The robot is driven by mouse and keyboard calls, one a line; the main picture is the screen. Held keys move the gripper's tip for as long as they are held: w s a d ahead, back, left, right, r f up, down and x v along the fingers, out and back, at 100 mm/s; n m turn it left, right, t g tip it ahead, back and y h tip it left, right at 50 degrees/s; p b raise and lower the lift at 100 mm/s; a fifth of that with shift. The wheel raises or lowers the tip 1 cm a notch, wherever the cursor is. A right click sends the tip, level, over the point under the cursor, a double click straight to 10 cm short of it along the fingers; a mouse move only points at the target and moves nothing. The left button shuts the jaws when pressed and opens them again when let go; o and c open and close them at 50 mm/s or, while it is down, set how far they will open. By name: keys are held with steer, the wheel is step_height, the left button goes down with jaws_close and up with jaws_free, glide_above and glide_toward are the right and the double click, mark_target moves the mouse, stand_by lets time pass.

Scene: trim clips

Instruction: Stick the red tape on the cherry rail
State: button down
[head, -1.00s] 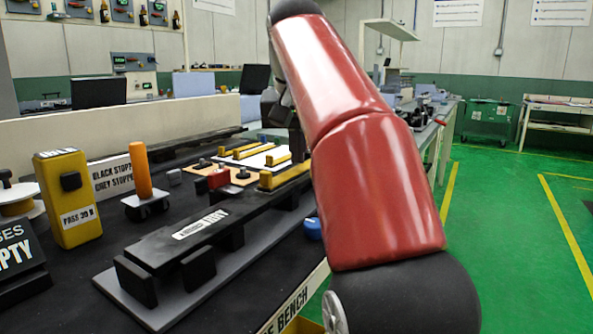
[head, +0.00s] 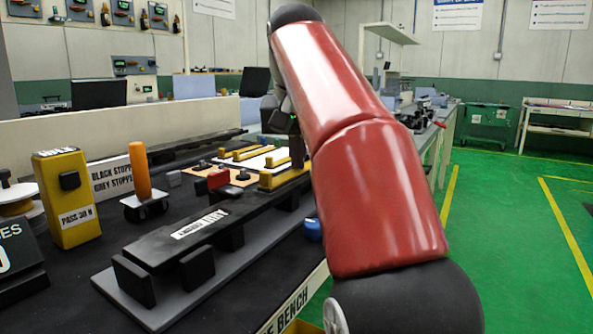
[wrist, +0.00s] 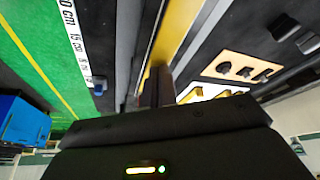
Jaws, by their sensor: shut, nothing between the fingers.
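My gripper (head: 297,152) is shut and empty, low over the right end of a yellow strip (head: 285,179) on the long dark rail (head: 160,243). In the wrist view its fingers (wrist: 155,87) are beside the end of the yellow strip (wrist: 172,32); I cannot tell whether they touch it. The rail has a white label and dark feet. A small red block (head: 218,180) sits near a wooden board with dark clips, left of the yellow strip. I cannot identify a red tape or a cherry-coloured rail for certain.
A yellow box (head: 68,197), an orange-handled tool (head: 140,172) and a white spool (head: 18,203) stand on the left of the dark bench. A blue knob (head: 312,229) is at the bench's front edge. The wooden clip board (wrist: 240,68) lies right of the fingers.

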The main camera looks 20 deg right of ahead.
step_height(320, 180, up, 5)
steer(key=p, duration=0.5)
steer(key=shift+p, duration=0.3)
step_height(320, 180, up, 2)
stand_by(0.6)
